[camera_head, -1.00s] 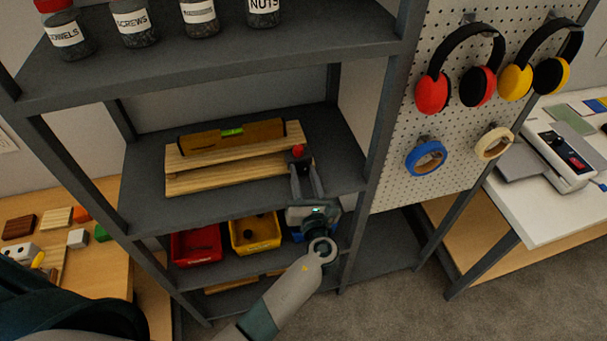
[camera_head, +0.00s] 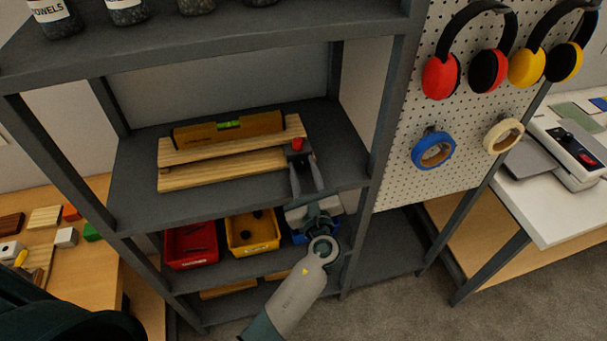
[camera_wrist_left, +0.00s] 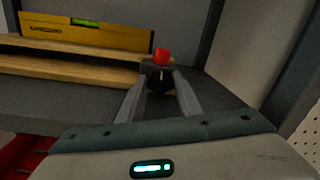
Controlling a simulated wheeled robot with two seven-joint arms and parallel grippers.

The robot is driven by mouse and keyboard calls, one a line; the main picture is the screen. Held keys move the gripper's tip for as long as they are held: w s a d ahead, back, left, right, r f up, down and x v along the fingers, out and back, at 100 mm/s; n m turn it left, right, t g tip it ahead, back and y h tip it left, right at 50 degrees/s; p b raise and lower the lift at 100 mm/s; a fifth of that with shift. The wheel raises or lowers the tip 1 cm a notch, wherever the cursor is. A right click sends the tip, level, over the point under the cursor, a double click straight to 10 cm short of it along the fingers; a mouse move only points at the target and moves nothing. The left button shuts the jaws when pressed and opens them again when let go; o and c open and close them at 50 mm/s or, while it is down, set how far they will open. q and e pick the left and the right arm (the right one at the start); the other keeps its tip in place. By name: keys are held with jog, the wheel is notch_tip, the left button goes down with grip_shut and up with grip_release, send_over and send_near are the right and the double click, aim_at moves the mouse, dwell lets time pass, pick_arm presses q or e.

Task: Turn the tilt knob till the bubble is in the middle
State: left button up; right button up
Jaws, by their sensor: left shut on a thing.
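The yellow spirit level (camera_head: 255,125) lies on the upper board (camera_head: 178,156) of a two-board wooden tilt stand on the middle shelf. Its green vial (camera_head: 229,125) shows from above, and also in the left wrist view (camera_wrist_left: 85,22). The bubble is too small to place. The tilt knob has a red top (camera_head: 298,144) at the stand's right end. In the left wrist view its dark body (camera_wrist_left: 160,82), with a pale mark, sits between the fingertips. My left gripper (camera_head: 303,160) is shut on the knob from the front. My right gripper is out of view.
A red bin (camera_head: 191,260) and a yellow bin (camera_head: 252,249) stand on the shelf below, with a blue bin partly behind my arm. A shelf post (camera_head: 385,130) and a pegboard (camera_head: 400,180) stand to the right. The shelf front is clear.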

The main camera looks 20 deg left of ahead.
pick_arm(q)
jog(key=shift+n, duration=0.4)
jog(key=o, duration=1)
jog(key=shift+o, duration=0.2)
